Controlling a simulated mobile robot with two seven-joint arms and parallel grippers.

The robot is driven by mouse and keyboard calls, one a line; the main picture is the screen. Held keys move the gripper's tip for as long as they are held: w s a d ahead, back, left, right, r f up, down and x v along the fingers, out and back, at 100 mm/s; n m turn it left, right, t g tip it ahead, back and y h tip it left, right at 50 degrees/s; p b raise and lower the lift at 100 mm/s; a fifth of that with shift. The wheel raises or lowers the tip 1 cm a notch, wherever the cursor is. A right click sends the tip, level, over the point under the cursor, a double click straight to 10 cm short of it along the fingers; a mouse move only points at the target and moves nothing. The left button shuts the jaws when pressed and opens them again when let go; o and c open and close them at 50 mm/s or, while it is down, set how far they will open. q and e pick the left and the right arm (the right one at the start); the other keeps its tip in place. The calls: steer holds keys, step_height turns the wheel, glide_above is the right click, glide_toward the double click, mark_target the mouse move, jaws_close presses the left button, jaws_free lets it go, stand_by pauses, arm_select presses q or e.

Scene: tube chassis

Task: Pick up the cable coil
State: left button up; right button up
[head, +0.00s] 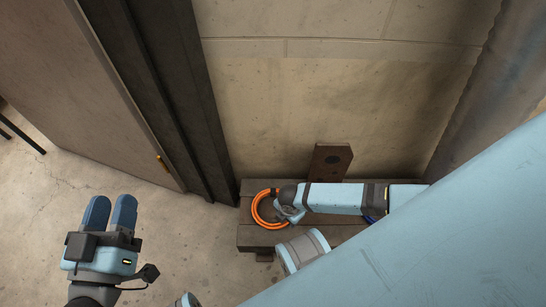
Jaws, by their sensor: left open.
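The cable coil (261,222) is an orange ring lying at the left end of a low dark bench (262,239). A dark-and-light-blue joint of my right arm covers the coil's right part from view. I cannot tell whether that joint touches the coil. My left gripper (109,212) is at the lower left over the bare floor, well left of the coil and apart from it. Its two blue fingers point away from me and it is open and empty. The fingers of my right gripper do not show; a large part of my arm hides the right side.
A brown upright block (329,163) with a dark round hole stands on the bench against the concrete wall (330,110). A grey panel (110,80) and dark posts (180,110) stand left of the bench. The floor (180,245) between left gripper and bench looks clear.

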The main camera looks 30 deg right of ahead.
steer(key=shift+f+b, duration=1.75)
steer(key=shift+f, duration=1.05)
arm_select(q)
steer(key=f+g, duration=0.1)
steer(key=f, duration=0.1)
steer(key=f+g, duration=0.1)
steer(key=f, duration=0.2)
steer(key=shift+d+f+m, duration=0.2)
steer(key=shift+m, duration=0.1)
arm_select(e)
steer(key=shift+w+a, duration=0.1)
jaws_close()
